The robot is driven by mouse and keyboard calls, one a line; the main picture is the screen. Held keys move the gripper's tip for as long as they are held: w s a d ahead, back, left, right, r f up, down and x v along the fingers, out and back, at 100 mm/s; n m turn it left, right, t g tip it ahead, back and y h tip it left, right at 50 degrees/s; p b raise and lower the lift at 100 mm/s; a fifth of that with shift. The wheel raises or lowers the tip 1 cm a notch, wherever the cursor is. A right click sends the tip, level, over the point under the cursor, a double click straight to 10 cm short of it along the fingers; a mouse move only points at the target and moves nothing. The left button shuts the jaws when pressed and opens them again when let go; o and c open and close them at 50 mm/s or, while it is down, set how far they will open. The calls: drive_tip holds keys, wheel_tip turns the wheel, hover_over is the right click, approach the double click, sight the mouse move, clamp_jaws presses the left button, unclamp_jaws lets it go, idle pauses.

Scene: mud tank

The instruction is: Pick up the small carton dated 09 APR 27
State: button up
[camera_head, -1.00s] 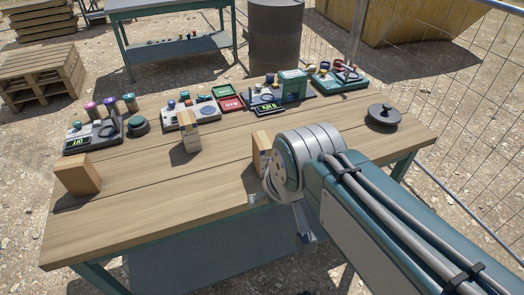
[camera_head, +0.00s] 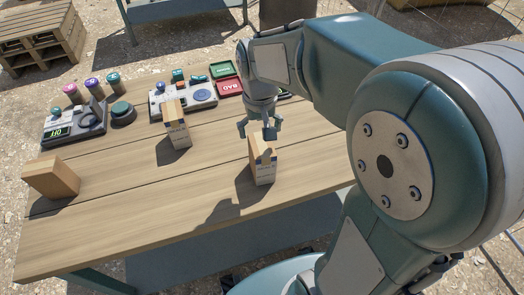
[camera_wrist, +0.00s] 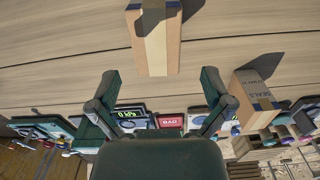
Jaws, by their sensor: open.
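Three small brown cartons stand apart on the wooden table: one at left (camera_head: 52,177), one in the middle (camera_head: 176,124) and one at right (camera_head: 262,163). No date is legible, so I cannot tell which is dated 09 APR 27. My gripper (camera_head: 259,128) is open and empty, just above and behind the right carton. In the wrist view, my gripper's fingers (camera_wrist: 160,77) are spread, with a taped carton (camera_wrist: 155,45) ahead between them at the top.
Along the table's back are a device with a green display (camera_head: 72,126), a dark round knob (camera_head: 122,113), a grey control panel (camera_head: 183,98), and green and red trays (camera_head: 229,85). The front left tabletop (camera_head: 110,225) is clear. Pallets (camera_head: 40,38) stand behind.

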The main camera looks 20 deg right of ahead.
sight(262, 144)
wheel_tip(262, 144, down, 3)
drive_tip(key=shift+a+r, duration=0.15)
drive_tip(key=shift+r, duration=0.05)
drive_tip(key=f, duration=0.2)
drive_tip(key=d+f, duration=0.1)
drive_tip(key=f, duration=0.2)
drive_tip(key=shift+w, duration=0.2)
drive_tip(key=shift+a+f, duration=0.1)
drive_tip(key=shift+f, duration=0.3)
drive_tip(key=shift+a, duration=0.1)
drive_tip(key=shift+c, duration=0.3)
drive_tip(key=c, duration=1.1)
